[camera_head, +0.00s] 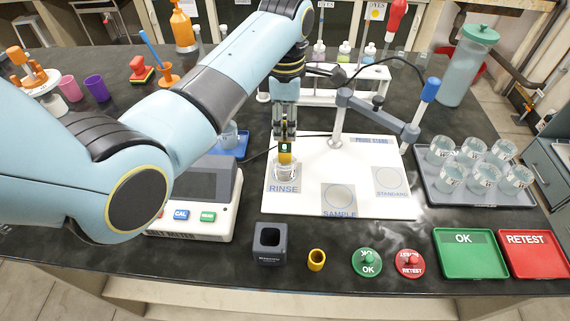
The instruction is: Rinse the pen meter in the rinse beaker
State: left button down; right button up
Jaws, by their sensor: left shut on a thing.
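My left gripper (285,136) points straight down over the white board and is shut on the pen meter (285,158), a yellow body with a small dark and green display. The pen meter is upright. Its lower end overlaps the mouth of the rinse beaker (286,174), a small clear glass on the spot marked RINSE. It looks to be inside the beaker, but I cannot tell how deep or whether it touches the glass. My right gripper is not in view.
The white board (310,205) has empty SAMPLE and STANDARD spots. A jointed stand arm (372,112) rises beside the beaker. A black square holder (269,243) and yellow cap (316,260) stand in front. A tray of several glasses (438,187) is at right.

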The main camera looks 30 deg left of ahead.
pick_arm(q)
jog(key=shift+r, duration=0.1)
jog(key=shift+r+p, duration=0.8)
jog(key=shift+r, duration=2.65)
